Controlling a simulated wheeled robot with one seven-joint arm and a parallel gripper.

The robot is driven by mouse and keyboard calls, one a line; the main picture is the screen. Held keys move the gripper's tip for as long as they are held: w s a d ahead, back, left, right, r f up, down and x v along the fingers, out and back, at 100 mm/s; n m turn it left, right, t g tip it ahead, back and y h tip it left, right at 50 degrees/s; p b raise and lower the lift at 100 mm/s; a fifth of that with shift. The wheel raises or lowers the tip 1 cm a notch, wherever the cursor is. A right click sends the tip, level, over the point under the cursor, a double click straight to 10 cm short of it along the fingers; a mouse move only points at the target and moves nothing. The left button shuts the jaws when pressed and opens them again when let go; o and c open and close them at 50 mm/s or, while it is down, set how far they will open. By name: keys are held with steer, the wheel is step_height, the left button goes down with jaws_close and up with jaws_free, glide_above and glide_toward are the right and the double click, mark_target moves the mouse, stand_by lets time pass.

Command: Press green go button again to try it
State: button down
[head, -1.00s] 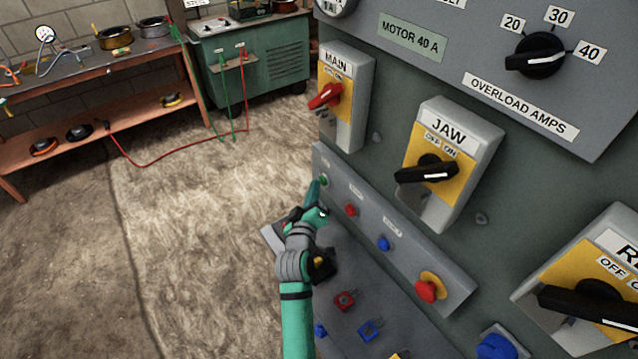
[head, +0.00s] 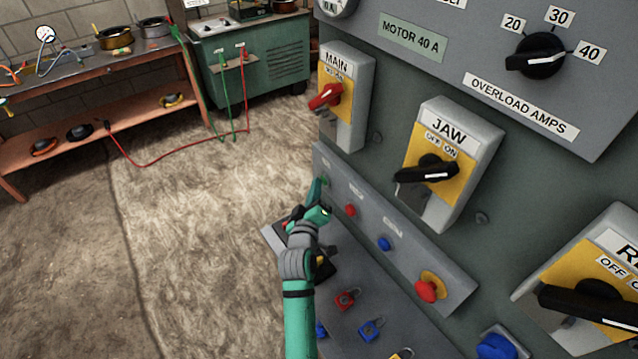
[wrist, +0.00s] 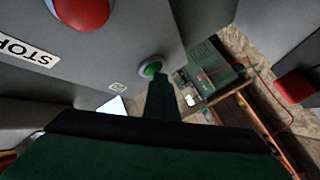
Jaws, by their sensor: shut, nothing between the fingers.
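The green go button (wrist: 151,68) sits in a pale ring at the end of the grey button panel in the wrist view. In the head view my fingers largely cover that spot. My gripper (head: 318,190) is shut and empty, its narrow green fingertips pointing at the button end of the panel (head: 365,203). In the wrist view the fingertips (wrist: 160,84) overlap the button's lower edge. I cannot tell whether they touch it or are just short of it.
Along the panel are a red stop button (head: 350,210), a blue button (head: 384,244) and a red mushroom button (head: 428,289). Above are the MAIN switch (head: 326,97) and JAW switch (head: 428,172). Padlocks (head: 370,329) lie on the shelf below. Open floor is at left.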

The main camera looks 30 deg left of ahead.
steer(key=shift+d, duration=0.4)
steer(key=s+a, duration=0.2)
steer(key=s, duration=0.4)
steer(key=shift+a, duration=0.4)
stand_by(0.4)
